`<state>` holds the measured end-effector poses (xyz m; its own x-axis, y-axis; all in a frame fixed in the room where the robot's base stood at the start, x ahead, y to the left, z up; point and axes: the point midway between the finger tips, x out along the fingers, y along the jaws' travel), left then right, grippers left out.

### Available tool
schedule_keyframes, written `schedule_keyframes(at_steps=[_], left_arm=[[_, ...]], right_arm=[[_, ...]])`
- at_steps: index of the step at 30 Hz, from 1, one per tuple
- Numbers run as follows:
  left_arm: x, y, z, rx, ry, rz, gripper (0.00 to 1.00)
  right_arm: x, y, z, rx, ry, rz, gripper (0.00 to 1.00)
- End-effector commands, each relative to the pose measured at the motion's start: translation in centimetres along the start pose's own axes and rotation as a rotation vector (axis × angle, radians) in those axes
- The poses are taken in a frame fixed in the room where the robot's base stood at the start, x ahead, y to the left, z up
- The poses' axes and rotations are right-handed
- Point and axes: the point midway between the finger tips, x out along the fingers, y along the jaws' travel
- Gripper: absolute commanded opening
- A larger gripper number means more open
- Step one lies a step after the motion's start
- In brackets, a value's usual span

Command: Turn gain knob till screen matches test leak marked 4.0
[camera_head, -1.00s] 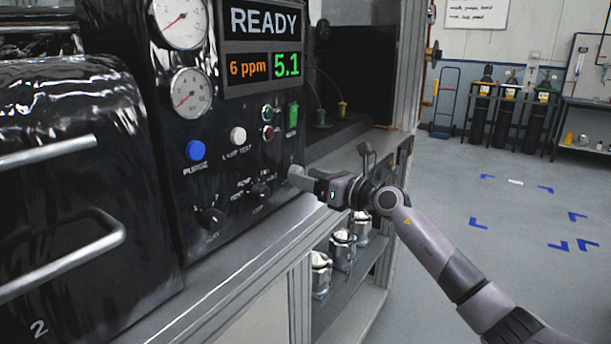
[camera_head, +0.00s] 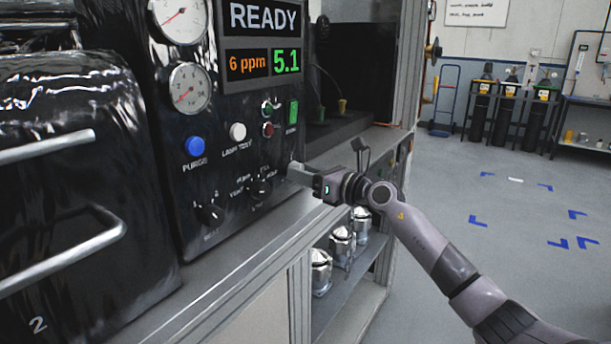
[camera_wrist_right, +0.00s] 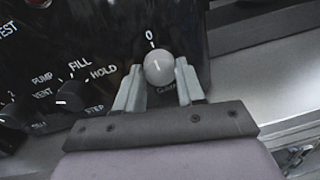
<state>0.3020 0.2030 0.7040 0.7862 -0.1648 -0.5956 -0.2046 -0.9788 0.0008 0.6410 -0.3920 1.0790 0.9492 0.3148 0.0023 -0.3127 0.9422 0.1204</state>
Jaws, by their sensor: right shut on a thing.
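The gain knob (camera_wrist_right: 159,68) is a round grey knob with a white pointer line, under a "0" mark in the right wrist view. My right gripper (camera_wrist_right: 158,84) has a finger on each side of it and is shut on it. The screen (camera_head: 262,48) reads "READY", "6 ppm" in orange and "5.1" in green. My left gripper is not in view. No test leak marked 4.0 can be made out.
The black panel also carries a blue purge button (camera_head: 195,146), a white lamp test button (camera_head: 238,132), a green switch (camera_head: 293,112) and black selector knobs (camera_head: 260,188). A grey ledge runs below. Metal canisters (camera_head: 342,246) stand on the shelf underneath.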

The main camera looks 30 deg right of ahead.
Motion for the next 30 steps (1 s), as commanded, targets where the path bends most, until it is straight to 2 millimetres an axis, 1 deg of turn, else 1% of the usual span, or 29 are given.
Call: schedule_keyframes(at_steps=[8, 17, 24, 30], left_arm=[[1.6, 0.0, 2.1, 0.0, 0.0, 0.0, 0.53], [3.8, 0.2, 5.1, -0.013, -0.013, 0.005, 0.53], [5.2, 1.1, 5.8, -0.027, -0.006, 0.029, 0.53], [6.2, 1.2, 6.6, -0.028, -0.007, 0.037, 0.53]], right_arm=[[0.0, -0.1, -0.4, -0.17, -0.014, 0.001, 0.08], [-0.1, -0.3, -0.6, -0.448, -0.035, 0.002, 0.08], [-0.1, -0.3, -0.6, -0.672, -0.052, 0.005, 0.08], [0.0, -0.2, -0.6, -0.84, -0.062, 0.008, 0.08]])
